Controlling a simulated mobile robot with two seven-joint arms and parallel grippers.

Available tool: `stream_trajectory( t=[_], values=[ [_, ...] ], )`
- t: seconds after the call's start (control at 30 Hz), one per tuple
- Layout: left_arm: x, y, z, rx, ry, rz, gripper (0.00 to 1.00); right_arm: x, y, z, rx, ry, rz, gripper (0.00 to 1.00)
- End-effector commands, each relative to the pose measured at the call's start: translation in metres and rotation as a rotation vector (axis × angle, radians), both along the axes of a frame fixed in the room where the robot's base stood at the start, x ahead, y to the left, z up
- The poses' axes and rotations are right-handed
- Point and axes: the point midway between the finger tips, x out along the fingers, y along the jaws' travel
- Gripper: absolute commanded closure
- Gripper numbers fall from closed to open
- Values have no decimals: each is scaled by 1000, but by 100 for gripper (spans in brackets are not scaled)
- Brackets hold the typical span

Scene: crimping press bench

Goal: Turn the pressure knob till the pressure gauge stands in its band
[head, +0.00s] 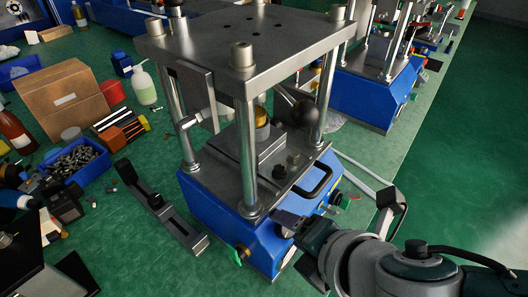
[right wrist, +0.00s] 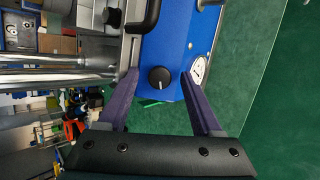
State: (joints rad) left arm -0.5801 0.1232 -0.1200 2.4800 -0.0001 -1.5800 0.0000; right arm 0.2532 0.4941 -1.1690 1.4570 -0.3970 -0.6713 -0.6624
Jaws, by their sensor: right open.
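The pressure knob (right wrist: 159,77) is black and round with a pale pointer line, on the blue front of the press base in the right wrist view. The pressure gauge (right wrist: 198,70) is a white dial beside it, partly covered by one finger; its needle and band are too small to read. My right gripper (right wrist: 159,75) is open, its two purple fingers on either side of the knob with gaps showing. In the head view my right gripper (head: 288,222) is at the front of the press (head: 225,215) and hides the knob. My left gripper is not in view.
A black handle (head: 316,182) sticks out above the press front. A dark metal bar (head: 165,212) lies on the green bench left of the press. A blue bin (head: 78,165) of metal parts and a cardboard box (head: 62,98) stand farther left. Open floor lies right.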

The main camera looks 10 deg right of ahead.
Motion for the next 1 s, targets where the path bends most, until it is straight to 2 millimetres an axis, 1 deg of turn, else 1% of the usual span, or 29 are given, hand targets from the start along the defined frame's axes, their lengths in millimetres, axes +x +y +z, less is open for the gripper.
stream_trajectory(
  t=[0.07, 0.17, 0.3, 0.53, 0.7, 1.0],
  values=[
    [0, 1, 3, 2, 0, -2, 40, -1, 0, 2, 0, 0, 0, 33],
    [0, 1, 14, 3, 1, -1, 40, -7, -2, 11, 0, 2, -1, 33],
    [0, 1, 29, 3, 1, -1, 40, -18, -5, 23, 0, 3, 1, 33],
    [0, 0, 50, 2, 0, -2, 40, -36, -9, 39, 0, 3, 1, 33],
    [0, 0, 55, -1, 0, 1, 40, -42, -11, 43, 1, 1, 0, 33],
    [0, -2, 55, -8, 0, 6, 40, -41, -11, 42, 6, 3, -7, 33]
  ],
)
